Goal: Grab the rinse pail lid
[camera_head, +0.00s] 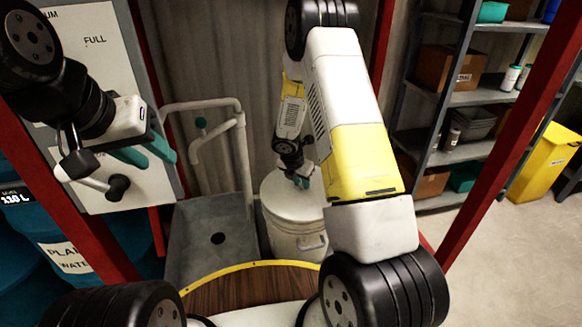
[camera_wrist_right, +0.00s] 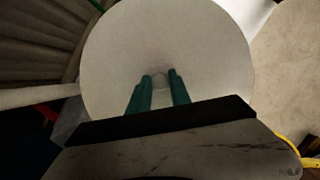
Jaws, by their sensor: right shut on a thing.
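The rinse pail (camera_head: 297,244) is a pale, round bucket standing on the floor beside the grey basin. Its pale round lid (camera_head: 285,205) appears to rest on top of it in the head view. In the right wrist view the lid (camera_wrist_right: 205,50) fills the middle as a wide disc. My right gripper (camera_head: 302,182) is over the lid, its teal fingers (camera_wrist_right: 160,80) shut on the lid's small handle, mostly hidden between the tips. My left gripper (camera_head: 150,152) has its teal fingers apart and empty, in front of the white panel.
A grey basin (camera_head: 205,235) with white pipework (camera_head: 245,160) stands left of the pail. A lever (camera_head: 95,183) is on the panel (camera_head: 150,190) by my left gripper. Blue drums (camera_head: 40,225) are at left. Shelving (camera_head: 455,150) and a yellow bin (camera_head: 545,165) are at right.

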